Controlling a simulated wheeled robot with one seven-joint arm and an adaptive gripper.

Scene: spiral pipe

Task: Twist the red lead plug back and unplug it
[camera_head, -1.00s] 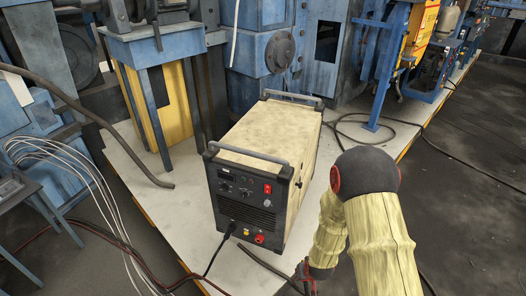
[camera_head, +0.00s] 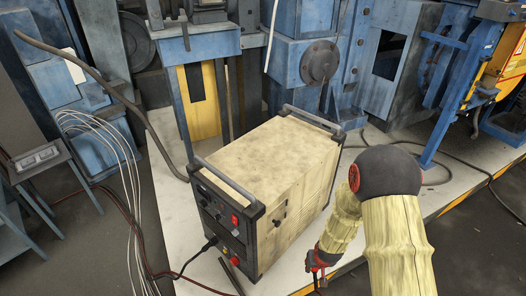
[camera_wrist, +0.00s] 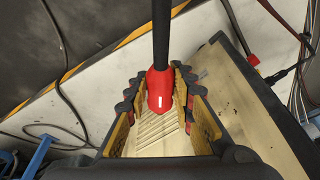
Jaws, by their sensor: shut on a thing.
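My gripper (camera_wrist: 160,95) is shut on the red lead plug (camera_wrist: 160,90), with orange pads on both sides of it. A thick black cable (camera_wrist: 161,30) runs up from the plug. In the head view, my gripper (camera_head: 318,262) is low, right of the cream welding machine (camera_head: 275,165) and apart from its front panel (camera_head: 222,222). A red socket (camera_head: 234,260) shows low on that panel. The plug is away from this socket. In the wrist view, the machine's vented side (camera_wrist: 158,132) lies behind the plug.
A black lead (camera_head: 192,258) remains in the panel's lower left. The pale platform (camera_head: 165,215) has a yellow edge (camera_head: 352,266) near my arm. Blue machinery (camera_head: 300,70) stands behind. Thin white cables (camera_head: 135,190) hang at the left. Dark floor lies open at the right.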

